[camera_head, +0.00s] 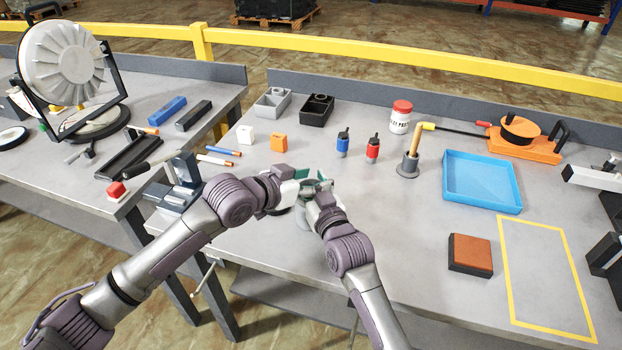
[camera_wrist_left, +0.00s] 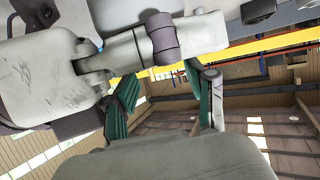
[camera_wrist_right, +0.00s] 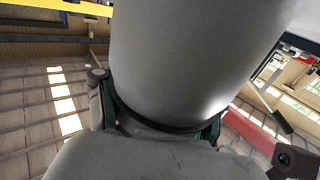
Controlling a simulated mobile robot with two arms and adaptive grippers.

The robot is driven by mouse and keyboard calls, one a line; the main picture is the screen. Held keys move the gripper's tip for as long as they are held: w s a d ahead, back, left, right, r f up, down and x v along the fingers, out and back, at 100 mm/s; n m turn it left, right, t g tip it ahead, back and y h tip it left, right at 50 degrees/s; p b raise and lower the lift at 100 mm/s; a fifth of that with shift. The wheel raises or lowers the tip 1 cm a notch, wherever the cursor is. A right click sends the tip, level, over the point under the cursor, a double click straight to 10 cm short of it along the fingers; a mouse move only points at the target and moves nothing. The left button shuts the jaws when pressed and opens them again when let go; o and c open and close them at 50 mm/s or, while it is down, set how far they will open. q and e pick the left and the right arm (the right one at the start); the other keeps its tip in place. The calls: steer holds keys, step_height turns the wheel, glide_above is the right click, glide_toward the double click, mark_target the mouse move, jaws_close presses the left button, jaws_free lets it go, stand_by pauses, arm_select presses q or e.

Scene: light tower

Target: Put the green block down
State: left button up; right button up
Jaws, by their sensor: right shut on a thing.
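I cannot make out a separate green block; the green at the grippers looks like their finger pads. My left gripper (camera_head: 299,174) and right gripper (camera_head: 318,183) are close together above the near edge of the table. In the left wrist view, the left gripper's green pads (camera_wrist_left: 164,98) stand apart, with no thing seen between them. In the right wrist view, the right gripper's pads (camera_wrist_right: 160,122) are on either side of a large grey round body (camera_wrist_right: 205,55) with a dark ring. In the head view, a grey cylinder (camera_head: 303,222) stands below the grippers, partly hidden by them.
A white block (camera_head: 245,134) and an orange block (camera_head: 279,142) stand behind the grippers. Blue and red bottles (camera_head: 372,149), a blue tray (camera_head: 482,181) and a brown-topped block (camera_head: 470,254) are to the right. The yellow-outlined area (camera_head: 545,270) is empty.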

arm_select(q)
steer(key=shift+d, duration=0.1)
steer(key=shift+r, duration=0.3)
steer(key=v, duration=1.2)
steer(key=shift+r, duration=0.25)
arm_select(e)
steer(key=o, duration=1.4)
steer(key=shift+o, duration=0.2)
